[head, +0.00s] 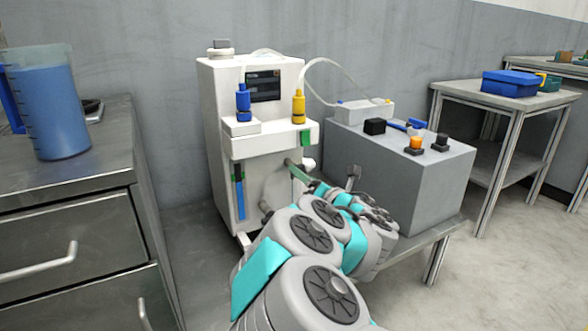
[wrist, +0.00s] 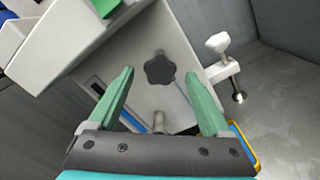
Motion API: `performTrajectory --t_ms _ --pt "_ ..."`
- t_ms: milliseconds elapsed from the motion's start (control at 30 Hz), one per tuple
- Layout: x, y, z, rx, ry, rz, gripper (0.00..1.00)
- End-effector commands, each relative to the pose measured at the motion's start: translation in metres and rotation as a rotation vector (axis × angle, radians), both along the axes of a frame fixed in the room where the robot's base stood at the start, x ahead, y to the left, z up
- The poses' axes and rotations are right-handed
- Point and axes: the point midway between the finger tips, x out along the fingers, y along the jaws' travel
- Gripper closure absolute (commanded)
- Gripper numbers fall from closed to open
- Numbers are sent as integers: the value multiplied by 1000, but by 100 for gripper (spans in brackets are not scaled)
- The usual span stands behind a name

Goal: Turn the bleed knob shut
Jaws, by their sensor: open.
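A black lobed knob (wrist: 160,69) sits on the pale front panel of the machine in the wrist view, a little beyond and between my fingertips. My gripper (wrist: 163,92) is open and empty, with its green fingers to the left and right of the knob and apart from it. In the head view my gripper (head: 298,172) is at the front of the white machine (head: 215,140), below its shelf. The knob is hidden there behind my arm. A metal stub (wrist: 158,122) shows below the knob between the fingers.
A white clamp with a screw (wrist: 222,62) stands right of the knob. Blue (head: 243,101) and yellow (head: 298,106) bottles stand on the machine. A grey block (head: 440,190) with small items is on the right; a steel cabinet with a blue jug (head: 62,115) is on the left.

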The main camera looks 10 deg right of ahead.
Motion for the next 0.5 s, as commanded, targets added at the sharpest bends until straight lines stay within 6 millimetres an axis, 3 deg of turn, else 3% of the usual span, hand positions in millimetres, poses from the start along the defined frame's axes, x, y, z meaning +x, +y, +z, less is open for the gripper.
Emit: performTrajectory --t_ms 500 --pt "58 19 -1 3 1 -1 18"
